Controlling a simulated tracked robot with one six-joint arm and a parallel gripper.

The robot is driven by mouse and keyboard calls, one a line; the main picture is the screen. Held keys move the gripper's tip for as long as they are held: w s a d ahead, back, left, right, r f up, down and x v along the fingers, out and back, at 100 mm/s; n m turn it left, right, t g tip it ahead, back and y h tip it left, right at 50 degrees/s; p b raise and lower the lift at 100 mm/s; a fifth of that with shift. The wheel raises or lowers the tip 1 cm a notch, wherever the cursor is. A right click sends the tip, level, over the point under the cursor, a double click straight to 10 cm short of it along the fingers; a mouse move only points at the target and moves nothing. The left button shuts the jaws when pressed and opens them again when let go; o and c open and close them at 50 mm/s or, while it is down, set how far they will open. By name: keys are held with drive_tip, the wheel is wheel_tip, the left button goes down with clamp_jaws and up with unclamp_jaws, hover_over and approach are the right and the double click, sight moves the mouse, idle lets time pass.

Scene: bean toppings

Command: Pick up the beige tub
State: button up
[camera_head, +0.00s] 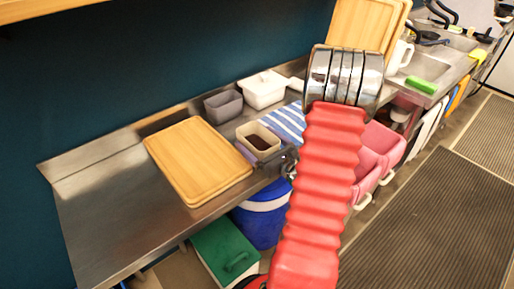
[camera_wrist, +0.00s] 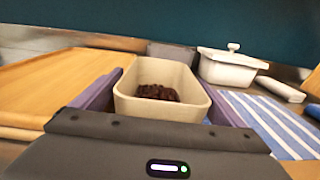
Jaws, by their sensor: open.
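The beige tub (camera_wrist: 162,110) stands upright on the steel counter with dark beans inside. In the head view the tub (camera_head: 270,154) is right of the wooden board, partly hidden by my arm and gripper. My gripper (camera_wrist: 165,88) is open, with one purple finger on each side of the tub in the wrist view. The left finger looks very close to the tub's side. I cannot tell whether either finger touches it. The tub's lower part is hidden by my gripper body.
A wooden cutting board (camera_head: 198,160) lies to the left. A grey tub (camera_head: 223,106) and a white lidded dish (camera_head: 263,89) stand behind. A blue-striped cloth (camera_head: 285,122) lies to the right. The far left counter is bare.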

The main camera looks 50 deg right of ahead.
drive_tip(key=shift+c, duration=0.5)
drive_tip(key=c, duration=1.6)
drive_tip(key=shift+o, duration=0.2)
drive_tip(key=shift+r, duration=0.2)
wheel_tip(320, 180, up, 10)
drive_tip(key=shift+f, duration=0.15)
idle(0.3)
